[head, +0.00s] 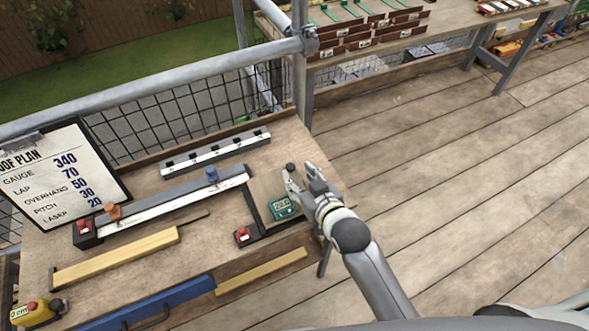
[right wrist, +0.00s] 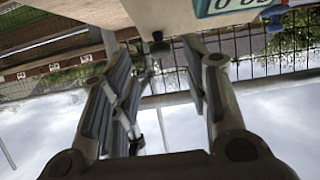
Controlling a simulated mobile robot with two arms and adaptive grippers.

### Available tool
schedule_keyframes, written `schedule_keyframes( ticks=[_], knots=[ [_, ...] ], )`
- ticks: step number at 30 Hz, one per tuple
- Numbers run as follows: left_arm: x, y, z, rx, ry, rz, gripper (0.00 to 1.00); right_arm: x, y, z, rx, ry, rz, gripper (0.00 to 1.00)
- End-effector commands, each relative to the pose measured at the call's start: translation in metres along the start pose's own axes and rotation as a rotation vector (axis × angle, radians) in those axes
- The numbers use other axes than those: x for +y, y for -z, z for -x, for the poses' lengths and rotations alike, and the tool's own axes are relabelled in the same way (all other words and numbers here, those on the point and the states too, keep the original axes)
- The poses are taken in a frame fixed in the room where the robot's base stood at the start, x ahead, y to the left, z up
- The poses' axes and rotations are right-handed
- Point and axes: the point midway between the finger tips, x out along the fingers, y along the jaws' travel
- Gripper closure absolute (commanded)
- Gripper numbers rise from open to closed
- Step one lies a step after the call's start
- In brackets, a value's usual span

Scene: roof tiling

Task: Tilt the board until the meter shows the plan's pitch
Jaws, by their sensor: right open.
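The tilt board (head: 262,190) is a brown panel on the right part of the workbench. A teal digital meter (head: 281,207) sits on it; its digits are too small to read surely. A dark knob (head: 290,167) stands at the board's far right edge. My right gripper (head: 289,180) is open beside the knob; in the right wrist view the knob (right wrist: 158,44) shows ahead between the spread fingers, apparently not gripped. The meter's edge (right wrist: 228,6) is partly cut off there. The roof plan (head: 70,175) lists pitch 30. My left gripper is not in view.
A red-buttoned box (head: 243,236) stands left of the board. A long rail with sliders (head: 170,205), a white bar (head: 215,150), yellow strips (head: 118,257) and a blue level (head: 150,305) lie on the bench. A scaffold rail (head: 150,88) runs behind. Deck at right is clear.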

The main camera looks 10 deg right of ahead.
Motion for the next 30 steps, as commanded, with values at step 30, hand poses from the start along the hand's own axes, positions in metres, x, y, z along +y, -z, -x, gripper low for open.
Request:
schedule_keyframes(
  ticks=[30],
  knots=[
    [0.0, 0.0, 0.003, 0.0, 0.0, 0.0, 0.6, 0.0, -0.001, -0.04, -0.001, 0.0, 0.0, 0.97]
  ],
)
